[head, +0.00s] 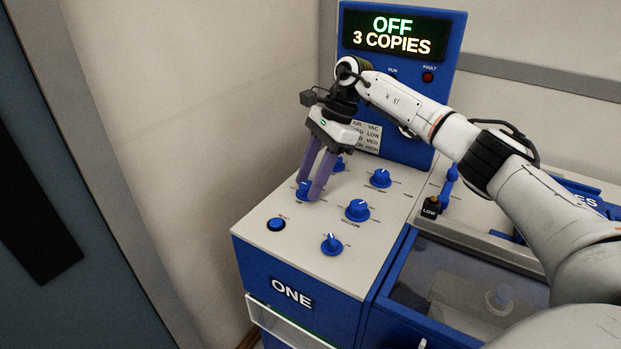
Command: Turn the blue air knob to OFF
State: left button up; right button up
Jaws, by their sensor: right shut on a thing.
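My right gripper (309,193) reaches down from the right arm onto the machine's control panel. Its purple fingers are shut on a blue knob (301,187) at the panel's left side. The fingers hide part of this knob, and its label is too small to read, so I cannot tell whether it is the air knob. The display (395,35) reads "OFF" and "3 COPIES". A label card (367,137) behind the gripper shows "AIR" and "VAC" columns. My left gripper is not in view.
Other blue knobs stand close by: one behind the gripper (339,164), one at the back right (380,178), one in the middle (357,210) and one at the front (332,244). A round blue button (276,224) sits front left. A lever marked "LOW" (431,207) is at right.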

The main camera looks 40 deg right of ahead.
jog(key=o, duration=0.7)
jog(key=shift+o, duration=0.2)
jog(key=v, duration=1)
jog(key=shift+r+b, duration=0.25)
jog(key=shift+b, duration=0.05)
jog(key=shift+f, duration=0.1)
